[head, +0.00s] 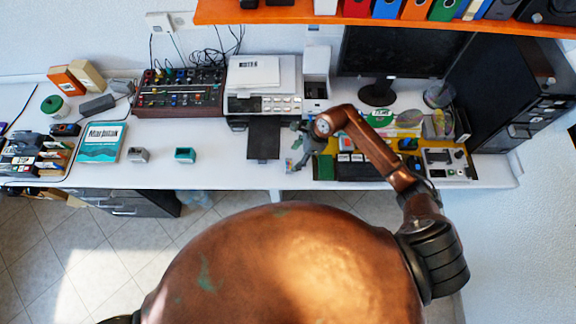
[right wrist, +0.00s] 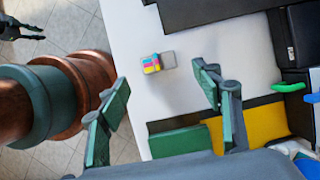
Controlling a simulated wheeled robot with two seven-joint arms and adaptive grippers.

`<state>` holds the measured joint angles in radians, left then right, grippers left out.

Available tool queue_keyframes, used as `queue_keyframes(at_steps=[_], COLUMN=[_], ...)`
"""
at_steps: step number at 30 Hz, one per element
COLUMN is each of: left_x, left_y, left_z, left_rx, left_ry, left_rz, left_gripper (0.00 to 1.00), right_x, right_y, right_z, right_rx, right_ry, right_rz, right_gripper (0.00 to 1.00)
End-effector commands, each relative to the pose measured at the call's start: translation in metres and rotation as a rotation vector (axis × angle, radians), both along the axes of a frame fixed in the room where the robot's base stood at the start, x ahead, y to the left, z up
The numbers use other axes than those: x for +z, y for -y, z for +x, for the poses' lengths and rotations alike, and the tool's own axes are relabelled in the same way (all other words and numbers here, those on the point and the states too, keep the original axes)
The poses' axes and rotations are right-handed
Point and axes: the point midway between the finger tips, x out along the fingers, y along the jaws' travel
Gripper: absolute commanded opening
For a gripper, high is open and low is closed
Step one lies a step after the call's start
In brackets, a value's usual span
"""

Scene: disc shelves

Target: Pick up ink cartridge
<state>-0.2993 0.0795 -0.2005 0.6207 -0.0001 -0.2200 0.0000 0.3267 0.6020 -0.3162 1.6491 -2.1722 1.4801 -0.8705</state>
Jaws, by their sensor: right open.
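The ink cartridge (right wrist: 158,62) is a small grey block with a pink, yellow and blue striped end. It lies on the white desk, with clear desk around it in the right wrist view. In the head view its coloured end (head: 289,165) shows near the desk's front edge, beside my right gripper (head: 301,153). In the right wrist view my right gripper (right wrist: 163,110) is open and empty. Its two fingers are apart, and the cartridge appears beyond the gap between the fingertips, not touching them.
A yellow tray (right wrist: 230,134) with a green block (right wrist: 180,142) lies close to the right finger. A printer (head: 264,90) with its dark output tray (head: 263,139) stands behind left. A monitor (head: 398,50) is at the back.

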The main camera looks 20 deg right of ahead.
Motion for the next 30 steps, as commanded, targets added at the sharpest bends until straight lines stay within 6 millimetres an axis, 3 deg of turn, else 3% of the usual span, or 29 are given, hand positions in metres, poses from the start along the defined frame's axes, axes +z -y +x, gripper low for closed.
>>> queue_keyframes(at_steps=[13, 22, 30], left_x=[0.006, 0.006, 0.006], left_y=[0.000, 0.000, 0.000], left_z=[0.000, 0.000, 0.000], left_rx=[0.000, 0.001, 0.001], left_ry=[0.001, 0.000, 0.000], left_rz=[0.000, 0.000, 0.000], left_gripper=[0.22, 0.22, 0.22], right_x=[-0.044, -0.048, -0.048], right_y=[-0.029, -0.029, -0.029], right_z=[0.006, 0.007, 0.007], right_rx=[-0.003, -0.001, -0.002], right_ry=[-0.002, 0.001, 0.001], right_rz=[0.006, 0.003, 0.004], right_gripper=[0.59, 0.59, 0.41])
